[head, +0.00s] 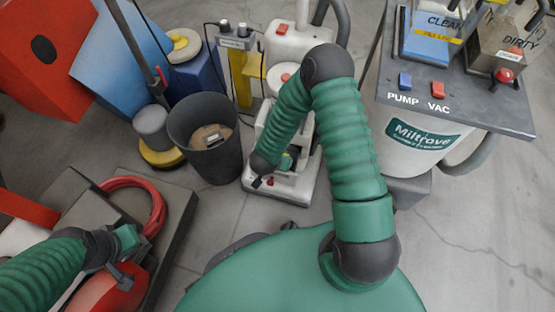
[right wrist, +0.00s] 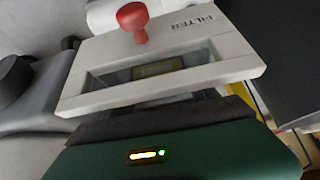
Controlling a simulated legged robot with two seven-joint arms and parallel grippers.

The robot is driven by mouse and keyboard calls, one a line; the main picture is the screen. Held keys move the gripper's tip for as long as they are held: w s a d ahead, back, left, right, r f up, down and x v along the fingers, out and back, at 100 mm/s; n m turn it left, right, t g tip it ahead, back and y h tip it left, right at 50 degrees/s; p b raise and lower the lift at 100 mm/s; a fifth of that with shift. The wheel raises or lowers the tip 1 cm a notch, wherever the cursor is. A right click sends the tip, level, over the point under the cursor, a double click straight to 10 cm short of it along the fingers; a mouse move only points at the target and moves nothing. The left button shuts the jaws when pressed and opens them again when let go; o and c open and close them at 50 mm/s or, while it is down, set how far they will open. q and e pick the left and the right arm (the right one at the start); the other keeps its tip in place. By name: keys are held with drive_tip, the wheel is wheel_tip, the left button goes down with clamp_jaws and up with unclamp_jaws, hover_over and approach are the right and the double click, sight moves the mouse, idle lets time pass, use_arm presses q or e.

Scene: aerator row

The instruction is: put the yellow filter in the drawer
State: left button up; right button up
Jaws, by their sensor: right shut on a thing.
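My right gripper (head: 264,184) is down at the white machine at centre. In the right wrist view, the pale drawer (right wrist: 88,101), marked FILTER, has a red knob (right wrist: 132,18) and a wide opening. A dull yellow piece (right wrist: 160,68), which looks like the yellow filter, shows within this opening, in line with my gripper. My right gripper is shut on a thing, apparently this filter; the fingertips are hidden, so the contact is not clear. My left gripper (head: 126,272) is over the red-and-grey equipment at lower left; its jaw gap is unclear.
A dark bin (head: 190,130) stands left of the white machine (head: 300,195). A grey table (head: 500,112) with PUMP and VAC switches is at right. A red hose (head: 155,190) curves at left, near my left arm. Open floor lies between the bin and the left equipment.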

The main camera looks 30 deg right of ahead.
drive_tip(key=o, duration=1.5)
drive_tip(key=p+v, duration=0.7)
drive_tip(key=v, duration=0.4)
drive_tip(key=shift+a+r, duration=0.15)
drive_tip(key=shift+r, duration=0.25)
drive_tip(key=shift+a+r, duration=0.15)
drive_tip(key=shift+r, duration=0.05)
drive_tip(key=w+a+r+n+t+y, duration=0.1)
drive_tip(key=a+r+n+y, duration=0.15)
drive_tip(key=r, duration=0.25)
drive_tip(key=w+a+r+n+y, duration=0.2)
drive_tip(key=a+r+n, duration=0.15)
drive_tip(key=r, duration=0.25)
drive_tip(key=s+d+r+n+g, duration=0.2)
drive_tip(key=s+r, duration=0.4)
drive_tip(key=s, duration=0.3)
drive_tip(key=shift+d+n, duration=0.65)
drive_tip(key=shift+n, duration=0.45)
